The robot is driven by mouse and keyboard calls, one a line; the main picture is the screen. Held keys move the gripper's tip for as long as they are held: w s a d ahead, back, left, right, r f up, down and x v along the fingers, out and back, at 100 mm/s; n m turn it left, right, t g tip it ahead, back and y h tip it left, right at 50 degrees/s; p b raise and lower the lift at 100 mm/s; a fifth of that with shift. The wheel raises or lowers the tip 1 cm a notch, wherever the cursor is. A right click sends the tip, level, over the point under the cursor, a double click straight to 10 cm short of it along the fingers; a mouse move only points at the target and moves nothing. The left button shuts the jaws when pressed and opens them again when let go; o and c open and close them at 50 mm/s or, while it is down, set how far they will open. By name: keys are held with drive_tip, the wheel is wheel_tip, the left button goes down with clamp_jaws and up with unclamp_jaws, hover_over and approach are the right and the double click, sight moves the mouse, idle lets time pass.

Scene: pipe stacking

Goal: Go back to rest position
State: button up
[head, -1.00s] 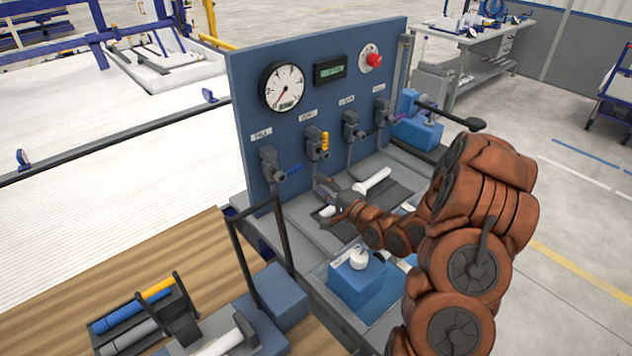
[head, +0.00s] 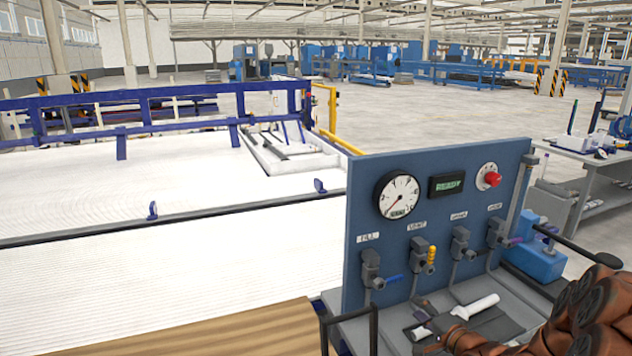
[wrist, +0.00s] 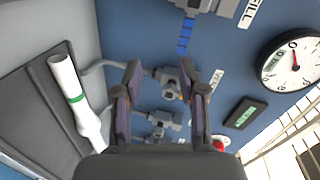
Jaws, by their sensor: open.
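My gripper (wrist: 163,85) is open and empty in the wrist view, its two fingers apart in front of the blue panel. In the head view my gripper (head: 432,325) is small and partly hidden, low in front of the panel, with my copper-coloured arm at the lower right. A white pipe (head: 476,307) lies on the dark mat below the panel. It also shows in the wrist view with a green band (wrist: 72,92), to the left of the fingers.
The blue panel (head: 430,205) carries a gauge (head: 398,195), a display reading READY (head: 456,185), a red button (head: 492,179) and several valves. A wooden tabletop (head: 215,335) is at the lower left. A workbench (head: 590,160) stands at the right.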

drive_tip(key=s+a+r+n+g+h, duration=0.1)
drive_tip(key=s+a+r+n+g, duration=0.2)
drive_tip(key=s, duration=1.1)
drive_tip(key=s+a+r+n+g+h, duration=0.2)
drive_tip(key=s+a+r+n+g, duration=0.2)
drive_tip(key=s+g, duration=0.4)
drive_tip(key=s+a+r+n+g+h, duration=0.1)
drive_tip(key=s+a+r+n+g, duration=0.2)
drive_tip(key=s, duration=1.8)
drive_tip(key=a+n+g, duration=0.1)
drive_tip(key=n+g, duration=0.1)
drive_tip(key=shift+r+g+h, duration=0.2)
drive_tip(key=shift+g+h, duration=0.1)
drive_tip(key=shift+h, duration=0.1)
drive_tip(key=shift+s+a, duration=0.1)
